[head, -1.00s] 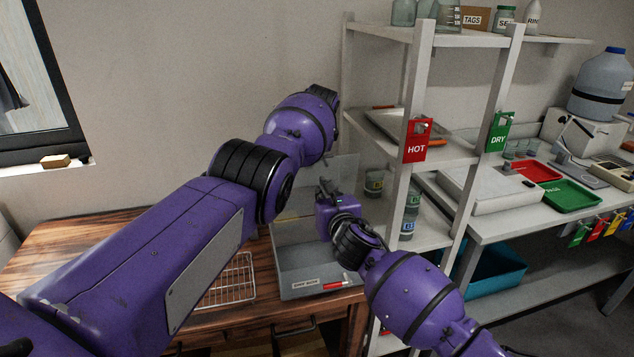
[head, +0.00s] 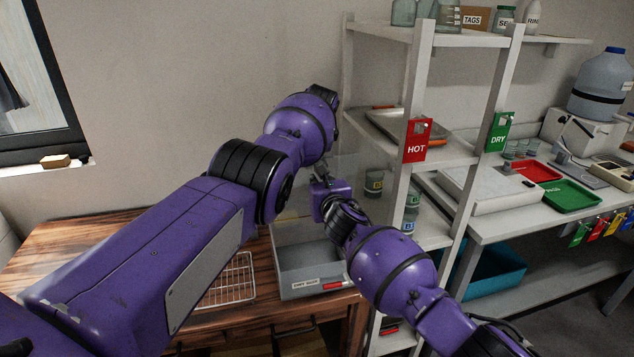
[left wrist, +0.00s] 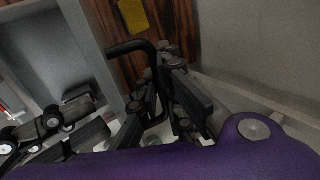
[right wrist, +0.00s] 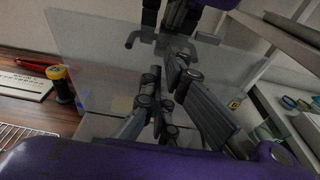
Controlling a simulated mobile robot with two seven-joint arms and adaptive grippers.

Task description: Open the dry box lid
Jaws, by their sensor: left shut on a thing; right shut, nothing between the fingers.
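The dry box (head: 300,287) is a grey open-topped tray with a white front label, on the wooden table. Its clear lid (right wrist: 90,55) stands raised in the right wrist view, with a black handle (right wrist: 205,39). My left gripper (right wrist: 172,18) is shut on that handle; the left wrist view shows the handle (left wrist: 128,46) running between its fingers (left wrist: 165,100). The left arm hides this gripper in the head view. My right gripper (head: 322,176) is shut and empty above the box; its fingers (right wrist: 165,95) are in front of the lid. Contact with the lid cannot be told.
A wire rack (head: 230,282) lies left of the box. A white shelf unit (head: 404,190) with jars (head: 374,182) stands close on the right. A yellow-topped dark tool (right wrist: 62,88) is beside the box.

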